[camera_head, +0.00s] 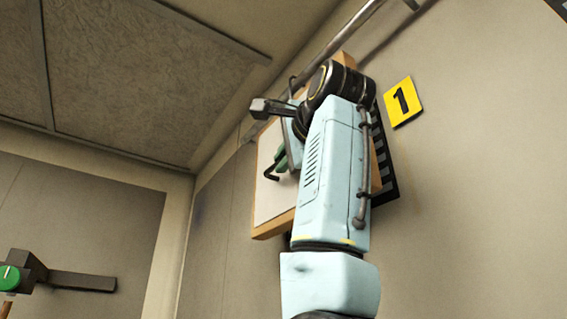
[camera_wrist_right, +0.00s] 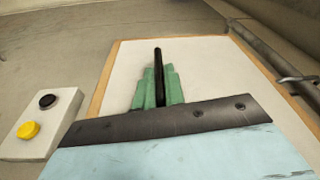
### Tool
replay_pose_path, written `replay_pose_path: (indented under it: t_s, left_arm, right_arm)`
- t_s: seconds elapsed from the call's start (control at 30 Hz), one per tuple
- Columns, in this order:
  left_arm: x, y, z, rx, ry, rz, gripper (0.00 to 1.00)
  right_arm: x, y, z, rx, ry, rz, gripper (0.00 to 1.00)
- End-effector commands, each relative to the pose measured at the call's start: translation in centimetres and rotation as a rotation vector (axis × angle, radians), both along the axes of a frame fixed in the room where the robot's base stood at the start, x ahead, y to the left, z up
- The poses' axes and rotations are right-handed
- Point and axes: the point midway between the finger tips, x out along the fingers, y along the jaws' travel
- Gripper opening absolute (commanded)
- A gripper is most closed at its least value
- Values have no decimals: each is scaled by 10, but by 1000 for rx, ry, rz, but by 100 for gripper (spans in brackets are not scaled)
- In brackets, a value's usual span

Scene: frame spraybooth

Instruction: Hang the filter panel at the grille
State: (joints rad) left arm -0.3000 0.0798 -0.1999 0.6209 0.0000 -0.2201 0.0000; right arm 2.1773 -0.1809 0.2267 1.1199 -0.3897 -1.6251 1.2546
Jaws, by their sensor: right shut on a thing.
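The filter panel (camera_head: 272,195) has a white face and a wooden frame. It is tilted in the picture, against or just in front of the wall; I cannot tell if it touches. My right gripper (camera_head: 281,163) has green fingers shut on the panel's dark handle. In the right wrist view the fingers (camera_wrist_right: 157,88) close around the black handle (camera_wrist_right: 158,60), with the white panel face (camera_wrist_right: 205,62) behind. The grille (camera_head: 386,165) shows as dark slats at the panel's right side, mostly hidden by the panel and my right arm.
A metal pipe (camera_head: 345,32) runs above the panel. A yellow sign marked 1 (camera_head: 403,102) is right of the grille. A white button box (camera_wrist_right: 42,122) shows in the wrist view.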

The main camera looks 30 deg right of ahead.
Motion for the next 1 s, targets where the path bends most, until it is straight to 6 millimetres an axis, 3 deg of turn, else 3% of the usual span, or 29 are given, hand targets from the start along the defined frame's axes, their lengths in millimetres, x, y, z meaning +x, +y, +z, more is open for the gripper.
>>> replay_pose_path:
  t_s: [0.27, 0.3, 0.5, 0.8, 1.0]
  left_arm:
    - [0, 0, 0, 0, 0, 0, 36]
    - [0, 0, 0, 0, 0, 0, 36]
    - [0, 0, 0, 0, 0, 0, 36]
    - [0, 0, -2, 0, 0, 0, 36]
    - [0, 0, -15, 0, 0, 0, 36]
  right_arm:
    - [-1, 0, 1, -1, -4, 0, 0]
    - [-1, 0, 1, -1, -4, 0, 14]
    - [0, 0, 0, -1, -2, -1, 37]
    - [-2, 0, -1, 1, 2, 1, 37]
    - [-31, 4, -4, 0, -3, 0, 37]
